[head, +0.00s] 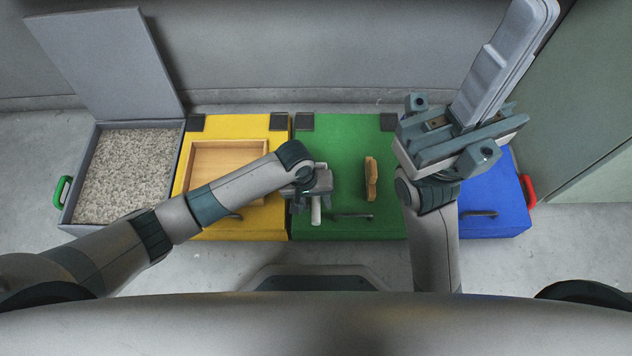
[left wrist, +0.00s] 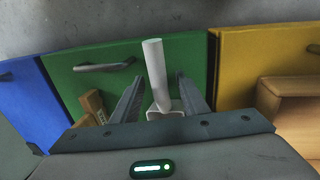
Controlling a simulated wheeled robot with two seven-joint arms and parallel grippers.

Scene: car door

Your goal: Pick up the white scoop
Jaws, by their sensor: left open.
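The white scoop (head: 316,211) is on the green box (head: 340,140), partly hidden in the head view under my left gripper (head: 312,195). In the left wrist view the scoop's handle (left wrist: 154,62) points away from the palm, and its wider end lies between the fingers. My left gripper also shows there (left wrist: 162,98), open, with one finger on each side of the scoop. I see no clear contact. My right gripper (head: 505,60) is raised over the blue box, far from the scoop. Its long grey fingers lie close together with nothing seen between them.
A wooden brush (head: 371,179) lies on the green box, right of the scoop. A wooden tray (head: 187,168) sits on the yellow box (head: 240,228). An open grey bin (head: 68,207) of gravel stands at the left, lid raised. A blue box (head: 500,220) is at the right.

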